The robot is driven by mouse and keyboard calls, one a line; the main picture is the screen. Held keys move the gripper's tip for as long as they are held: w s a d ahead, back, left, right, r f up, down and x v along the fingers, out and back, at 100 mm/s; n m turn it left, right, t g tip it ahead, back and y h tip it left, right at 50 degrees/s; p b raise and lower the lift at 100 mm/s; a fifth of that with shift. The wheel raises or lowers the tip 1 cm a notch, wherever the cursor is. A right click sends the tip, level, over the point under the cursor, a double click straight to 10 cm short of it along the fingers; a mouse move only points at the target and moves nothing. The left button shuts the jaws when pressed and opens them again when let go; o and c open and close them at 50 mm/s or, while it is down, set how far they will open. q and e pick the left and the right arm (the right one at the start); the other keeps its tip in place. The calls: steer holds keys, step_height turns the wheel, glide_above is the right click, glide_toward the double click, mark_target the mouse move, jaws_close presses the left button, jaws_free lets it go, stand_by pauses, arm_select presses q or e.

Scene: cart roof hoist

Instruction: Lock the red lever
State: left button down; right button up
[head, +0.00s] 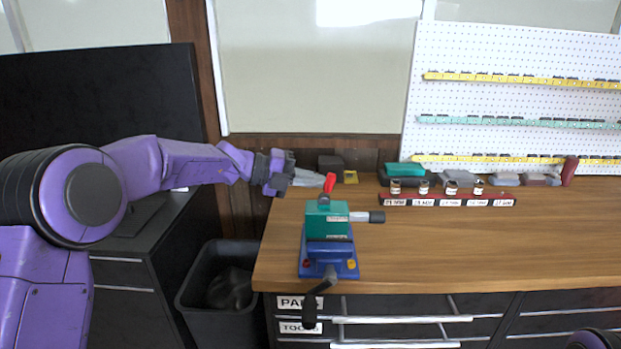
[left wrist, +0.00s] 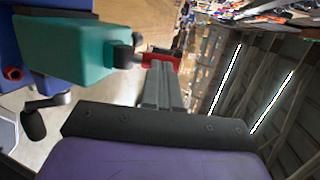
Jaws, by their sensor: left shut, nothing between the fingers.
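The red lever (head: 329,183) stands up from the top of a green housing (head: 326,219) on a blue base (head: 329,260), near the left end of the wooden bench. My left gripper (head: 322,180) is shut and empty, its fingertips pointing right at the lever's left side. In the left wrist view the fingers (left wrist: 160,85) are together, and the red lever (left wrist: 158,62) shows right by the tips. I cannot tell whether they touch. The green housing (left wrist: 80,48) is beside the fingers there. My right gripper is not in view.
A grey handle (head: 375,217) sticks out to the housing's right, and a black crank (head: 312,300) hangs over the bench front. A red rack with small jars (head: 450,200) and several blocks stand behind. A black bin (head: 215,300) is left of the bench. The bench's right side is clear.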

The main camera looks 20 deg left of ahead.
mark_target(328, 178)
arm_select(q)
steer(key=shift+w+d+r+g+y+p, duration=0.15)
steer(key=shift+d+r+g+y+p, duration=0.2)
steer(key=shift+d+y+p, duration=0.4)
steer(key=shift+d, duration=0.1)
steer(key=shift+w+d+f, duration=0.1)
steer(key=shift+w+d, duration=0.1)
steer(key=shift+d, duration=0.25)
steer(key=shift+w+d, duration=0.15)
steer(key=shift+d, duration=0.3)
steer(key=shift+w+d+f, duration=0.2)
steer(key=shift+d, duration=0.4)
steer(key=shift+w+d+f, duration=0.15)
steer(key=shift+d, duration=0.4)
steer(key=shift+r, duration=0.1)
steer(key=shift+r+p, duration=0.75)
